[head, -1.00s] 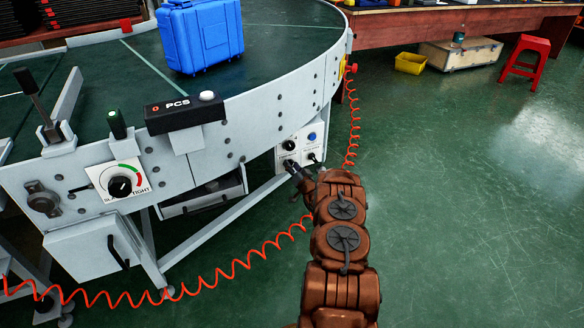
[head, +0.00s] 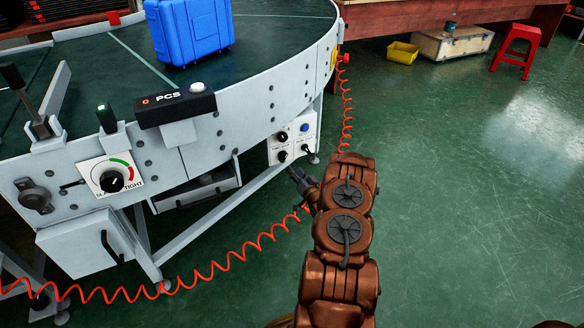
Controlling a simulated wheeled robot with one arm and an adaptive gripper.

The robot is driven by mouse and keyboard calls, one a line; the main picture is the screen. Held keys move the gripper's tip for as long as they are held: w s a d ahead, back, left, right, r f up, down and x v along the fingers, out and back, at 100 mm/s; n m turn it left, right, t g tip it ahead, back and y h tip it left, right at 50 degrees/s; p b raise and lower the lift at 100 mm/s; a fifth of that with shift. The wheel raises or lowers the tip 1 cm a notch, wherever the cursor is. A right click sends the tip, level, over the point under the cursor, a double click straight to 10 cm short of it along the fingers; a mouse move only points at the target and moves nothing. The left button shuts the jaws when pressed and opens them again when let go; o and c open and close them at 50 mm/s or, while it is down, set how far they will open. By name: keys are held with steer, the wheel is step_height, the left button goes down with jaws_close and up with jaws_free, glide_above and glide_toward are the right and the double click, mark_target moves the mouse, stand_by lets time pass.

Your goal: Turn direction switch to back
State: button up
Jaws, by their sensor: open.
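A small white control box (head: 294,141) hangs under the conveyor's edge. It has a blue button (head: 305,127), a black upper-left knob (head: 283,136), a black lower-left knob (head: 282,156) and a small black switch (head: 306,150) at lower right. The labels are too small to read, so I cannot tell which is the direction switch or how it is set. My gripper (head: 297,174) is open and empty, just below the box and apart from its controls as seen here. Its fingers are small and dark in this view.
The curved conveyor (head: 95,80) carries a blue case (head: 188,30). A PCS counter (head: 176,105) and a slack/tight dial (head: 112,178) are on its side. A coiled orange hose (head: 232,258) loops around my arm's area.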

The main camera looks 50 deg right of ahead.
steer(key=shift+v, duration=1)
